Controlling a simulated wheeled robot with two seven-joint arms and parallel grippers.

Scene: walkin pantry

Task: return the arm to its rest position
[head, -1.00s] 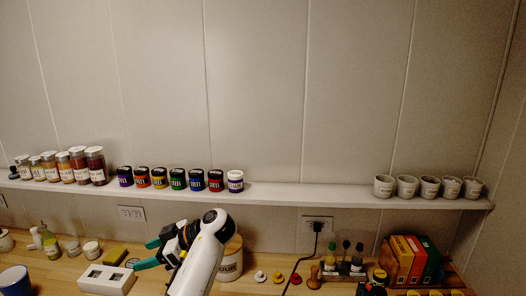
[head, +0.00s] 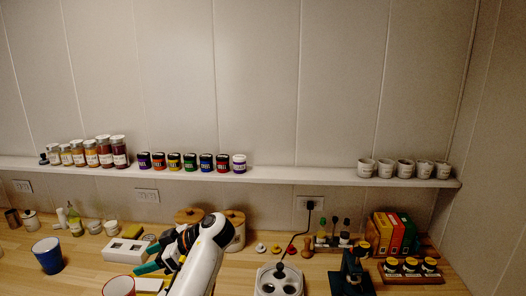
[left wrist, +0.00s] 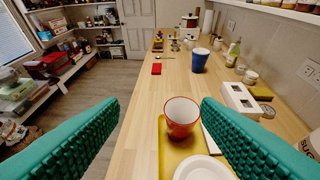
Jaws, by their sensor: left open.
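My left arm (head: 203,262) is white and black and reaches up from the bottom of the head view over the wooden counter. Its left gripper (head: 148,269) has teal fingers pointing left. In the left wrist view the two ribbed fingers of the left gripper (left wrist: 160,105) are spread wide, with nothing held between them. Beyond and below them a red-rimmed cup (left wrist: 182,124) stands on a yellow board (left wrist: 170,152), apart from the fingers. My right gripper does not show in either view.
A white plate (left wrist: 203,170), a white box with holes (left wrist: 240,98) and a blue cup (left wrist: 200,61) are near the left gripper. Lidded canisters (head: 236,232) stand behind the arm. A wall shelf (head: 300,174) with jars and cups runs above. Open floor (left wrist: 95,92) lies beside the counter.

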